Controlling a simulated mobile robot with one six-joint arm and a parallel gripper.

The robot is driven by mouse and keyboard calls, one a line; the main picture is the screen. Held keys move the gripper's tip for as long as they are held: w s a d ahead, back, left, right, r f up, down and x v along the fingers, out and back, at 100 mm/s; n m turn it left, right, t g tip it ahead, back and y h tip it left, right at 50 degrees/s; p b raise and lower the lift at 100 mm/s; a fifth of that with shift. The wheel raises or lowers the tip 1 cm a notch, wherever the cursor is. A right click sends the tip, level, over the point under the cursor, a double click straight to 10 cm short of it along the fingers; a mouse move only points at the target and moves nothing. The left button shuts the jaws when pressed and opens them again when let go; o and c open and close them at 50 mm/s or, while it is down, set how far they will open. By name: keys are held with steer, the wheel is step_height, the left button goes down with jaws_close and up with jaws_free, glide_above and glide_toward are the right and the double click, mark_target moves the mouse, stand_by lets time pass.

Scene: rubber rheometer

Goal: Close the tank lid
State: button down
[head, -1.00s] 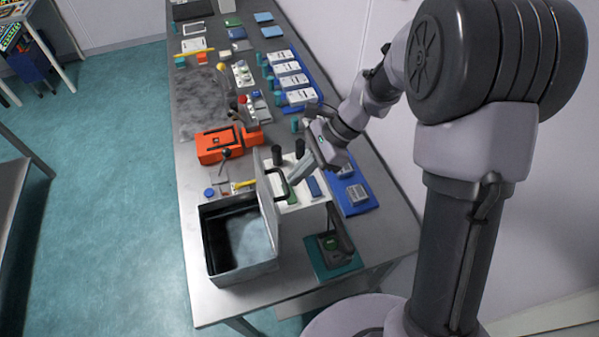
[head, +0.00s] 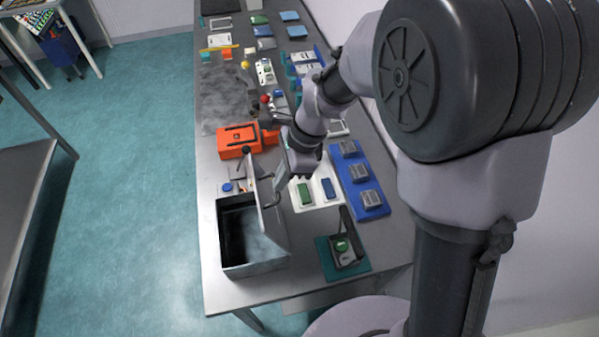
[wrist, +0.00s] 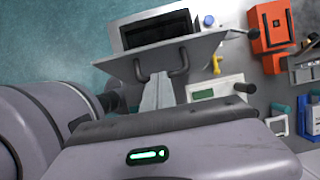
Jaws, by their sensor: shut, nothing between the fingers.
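The grey metal tank (head: 255,270) stands open near the front end of the bench, its dark inside showing. Its lid (head: 270,222) is raised on the tank's right side, tilted a little. In the wrist view the lid (wrist: 205,48) shows as a grey plate below the dark tank opening (wrist: 158,30), with dark handle parts (wrist: 181,66) on it. My gripper (head: 273,198) is shut and empty, at the right side of the lid by the handle. In the wrist view the gripper (wrist: 157,80) lies between the dark handle parts; I cannot tell whether it touches.
An orange case (head: 235,148) sits beyond the tank. A white tray (head: 318,197) and a blue tray (head: 350,165) lie to the right. A teal mat (head: 325,265) with a small device (head: 345,250) is at front right. The floor left of the bench is clear.

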steer(key=s+a+f+t+h, duration=0.1)
steer(key=a+f+h, duration=0.2)
steer(key=a, duration=0.3)
steer(key=s+a+f+h+b, duration=0.1)
steer(key=s+a+f+h, duration=0.1)
steer(key=a, duration=0.4)
steer(key=s+a+f+t+h, duration=0.1)
steer(key=s+a+f+h, duration=0.1)
steer(key=a+f+h, duration=0.2)
steer(key=shift+s+a+f+t+b, duration=0.1)
steer(key=shift+a+f+t+b, duration=0.2)
steer(key=shift+a+f, duration=0.75)
steer(key=shift+s+a+f+b, duration=0.1)
steer(key=shift+a+f+b, duration=0.2)
steer(key=shift+f+b, duration=0.45)
